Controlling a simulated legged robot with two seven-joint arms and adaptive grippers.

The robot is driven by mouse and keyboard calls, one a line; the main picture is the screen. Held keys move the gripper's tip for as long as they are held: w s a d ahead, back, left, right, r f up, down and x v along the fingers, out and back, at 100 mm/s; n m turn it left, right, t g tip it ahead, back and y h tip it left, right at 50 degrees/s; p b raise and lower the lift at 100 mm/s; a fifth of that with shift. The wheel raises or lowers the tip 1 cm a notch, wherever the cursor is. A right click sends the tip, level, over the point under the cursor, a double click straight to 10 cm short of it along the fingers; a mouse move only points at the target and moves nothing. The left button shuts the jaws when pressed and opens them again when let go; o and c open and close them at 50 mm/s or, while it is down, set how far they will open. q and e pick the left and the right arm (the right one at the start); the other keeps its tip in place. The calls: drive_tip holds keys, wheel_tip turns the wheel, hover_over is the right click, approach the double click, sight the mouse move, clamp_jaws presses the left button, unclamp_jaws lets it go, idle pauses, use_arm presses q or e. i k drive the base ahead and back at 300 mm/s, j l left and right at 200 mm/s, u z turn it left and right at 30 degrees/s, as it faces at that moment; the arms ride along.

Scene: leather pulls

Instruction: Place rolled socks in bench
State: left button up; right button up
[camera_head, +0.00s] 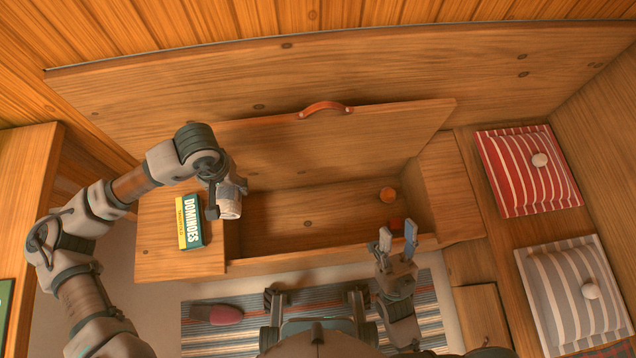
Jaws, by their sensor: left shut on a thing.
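The wooden bench (290,266) has its lid (330,150) raised against the back, with a leather pull (325,108) on the lid's top edge. The open compartment shows a bare wooden floor at its middle. My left gripper (226,206) is shut on a pale grey roll, which looks like the rolled socks (230,208). It holds them at the left end of the opening; their height above the bench is hard to tell. My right gripper (397,238) is open and empty at the bench's front right edge.
A dominoes box (189,222) lies on the bench top left. Red (520,175) and grey (575,290) striped cushions are at right. A dark pink slipper (217,315) lies on the striped rug (200,340).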

sight(330, 217)
drive_tip(key=l+z, duration=0.15)
drive_tip(key=z, duration=0.3)
drive_tip(key=l+z, duration=0.2)
drive_tip(key=z, duration=0.25)
drive_tip(key=i+l, duration=0.1)
drive_tip(key=l, duration=0.25)
drive_tip(key=j, duration=0.1)
drive_tip(key=i+u, duration=0.05)
